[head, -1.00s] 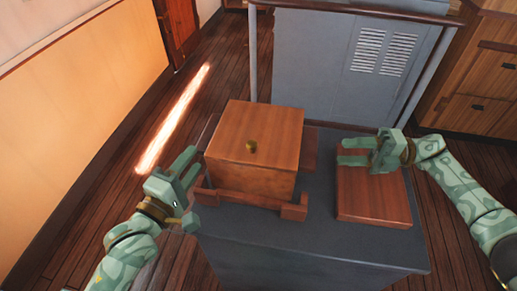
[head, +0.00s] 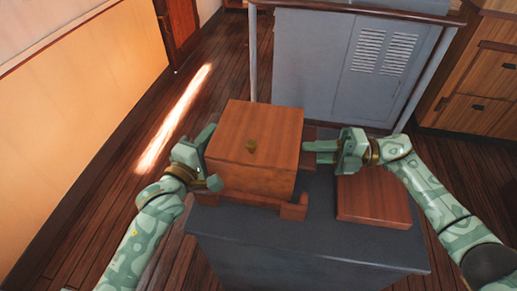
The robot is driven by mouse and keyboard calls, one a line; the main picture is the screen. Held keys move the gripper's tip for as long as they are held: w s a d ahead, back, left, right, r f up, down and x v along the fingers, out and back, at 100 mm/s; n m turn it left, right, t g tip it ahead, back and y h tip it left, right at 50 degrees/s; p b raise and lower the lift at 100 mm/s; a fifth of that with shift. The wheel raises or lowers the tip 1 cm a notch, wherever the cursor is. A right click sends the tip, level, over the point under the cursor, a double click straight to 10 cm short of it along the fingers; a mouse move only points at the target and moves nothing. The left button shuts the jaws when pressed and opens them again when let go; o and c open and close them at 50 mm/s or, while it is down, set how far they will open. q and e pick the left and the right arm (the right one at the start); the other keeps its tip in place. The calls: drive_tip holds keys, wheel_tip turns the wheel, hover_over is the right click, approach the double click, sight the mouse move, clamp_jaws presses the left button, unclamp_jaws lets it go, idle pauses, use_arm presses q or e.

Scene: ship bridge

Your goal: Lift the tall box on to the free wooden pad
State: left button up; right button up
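My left gripper (head: 210,158) is open at the box's left side, one finger toward the back and one toward the front. My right gripper (head: 312,152) is open, its fingers pointing left at the box's right side, above the gap before the pad. I cannot tell whether either gripper touches the box.
The dark grey top (head: 310,243) has clear room at its front. A grey cabinet (head: 345,60) with vents and a rail stands behind it. Wooden drawers (head: 480,90) are at the back right. Plank floor (head: 110,185) lies to the left.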

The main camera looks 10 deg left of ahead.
use_arm(q)
clamp_jaws()
use_arm(e)
clamp_jaws()
drive_tip(key=shift+d+f, duration=0.1)
drive_tip(key=shift+f, duration=0.05)
idle(0.7)
